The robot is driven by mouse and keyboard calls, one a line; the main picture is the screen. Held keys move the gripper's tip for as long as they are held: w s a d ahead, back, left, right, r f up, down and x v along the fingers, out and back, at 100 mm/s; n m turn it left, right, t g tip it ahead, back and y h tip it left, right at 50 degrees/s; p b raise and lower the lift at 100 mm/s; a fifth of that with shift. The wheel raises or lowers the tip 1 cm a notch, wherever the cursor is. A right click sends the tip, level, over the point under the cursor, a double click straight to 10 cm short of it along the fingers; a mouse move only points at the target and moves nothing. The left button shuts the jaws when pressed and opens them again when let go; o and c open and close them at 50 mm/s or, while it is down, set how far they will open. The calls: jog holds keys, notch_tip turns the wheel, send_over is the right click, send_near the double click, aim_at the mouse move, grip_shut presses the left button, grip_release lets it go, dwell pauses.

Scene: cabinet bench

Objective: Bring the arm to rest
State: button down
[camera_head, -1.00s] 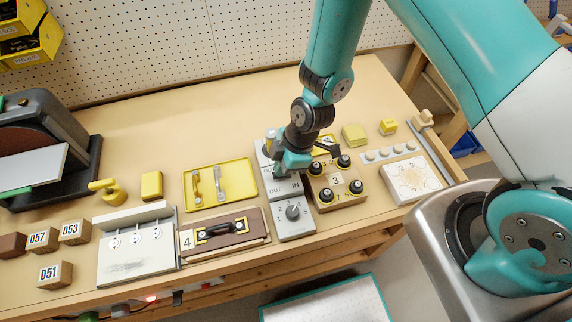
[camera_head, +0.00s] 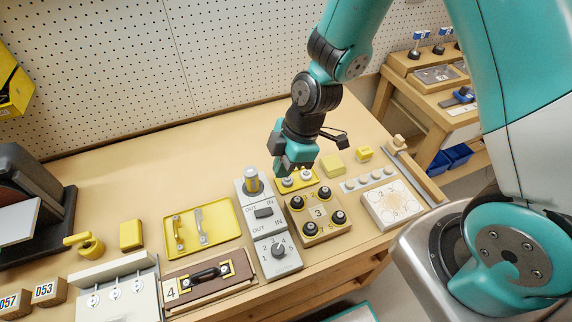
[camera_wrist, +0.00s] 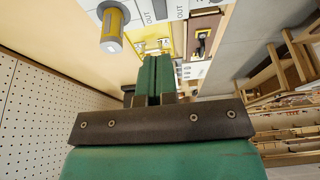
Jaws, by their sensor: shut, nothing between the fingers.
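My gripper (camera_head: 293,163) hangs above the bench, over the area just behind the brown box with black knobs. Its teal fingers are shut with nothing between them. In the wrist view the shut fingers (camera_wrist: 154,78) point toward the bench panels. The arm reaches in from the top right of the head view. The grey IN/OUT switch panel (camera_head: 263,226) stands below and left of the gripper, apart from it. A yellow and grey cylinder (camera_head: 251,180) stands at the panel's back end; it also shows in the wrist view (camera_wrist: 112,28).
A brown box with black knobs (camera_head: 318,229), a yellow tray with handles (camera_head: 224,236) and a white dial board (camera_head: 392,212) are on the bench (camera_head: 130,190). A yellow block (camera_head: 333,165) lies right of the gripper. A pegboard wall (camera_head: 120,70) stands behind. The bench's back is clear.

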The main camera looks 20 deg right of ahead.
jog(key=shift+d+r, duration=0.2)
jog(key=shift+r, duration=0.15)
dwell(0.3)
jog(key=s+a+r+m, duration=0.1)
jog(key=s+r+m, duration=0.2)
jog(key=r, duration=0.7)
jog(key=shift+s+a+m+b, duration=0.15)
jog(key=shift+s+m+b, duration=0.2)
jog(key=shift+m, duration=0.35)
jog(key=c, duration=1.8)
grip_release()
jog(key=s+r+m, duration=0.2)
jog(key=s+r, duration=0.1)
jog(key=s+r+m, duration=0.2)
jog(key=s+r, duration=0.1)
jog(key=s+d+r+m, duration=0.1)
jog(key=s+r+m, duration=0.1)
jog(key=s+r, duration=0.1)
jog(key=shift+s+r+b, duration=0.15)
jog(key=shift+s+b, duration=0.15)
jog(key=shift+b, duration=0.1)
jog(key=o, duration=0.4)
jog(key=shift+s+d+r+m, duration=0.15)
jog(key=shift+s+m, duration=0.15)
jog(key=o, duration=0.3)
